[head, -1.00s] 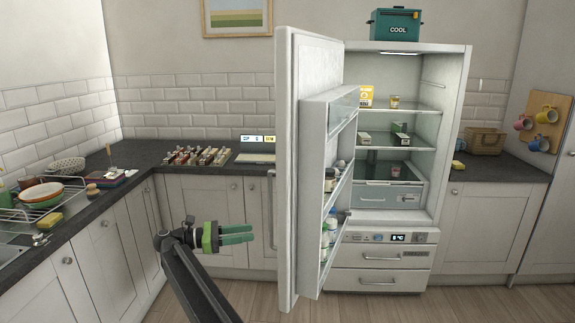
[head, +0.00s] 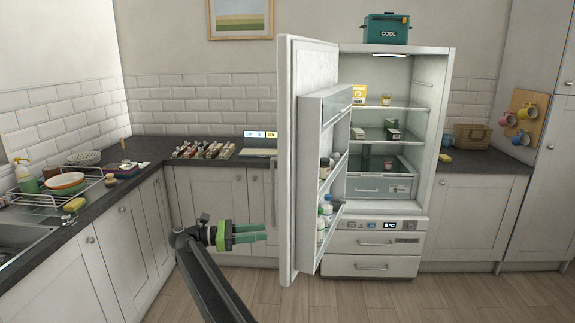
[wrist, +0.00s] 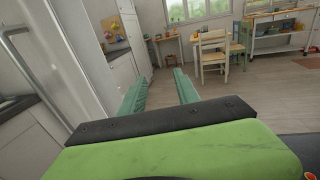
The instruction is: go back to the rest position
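My gripper (head: 262,232) is green and black, held out in front of the open fridge door, with the lower cabinets behind it in the head view. In the wrist view my gripper (wrist: 160,84) shows two green fingers spread apart with nothing between them, so it is open and empty. The fridge (head: 437,150) stands at the right of centre. Its door (head: 300,165) is swung wide open, just right of my fingertips in the head picture. Whether the fingertips are close to the door in depth I cannot tell.
A dark worktop (head: 150,150) with a dish rack (head: 50,197) and sink runs along the left. A cool box (head: 387,28) sits on the fridge. The wood floor (head: 400,297) in front is clear. The wrist view shows a chair (wrist: 213,55) and a table across the room.

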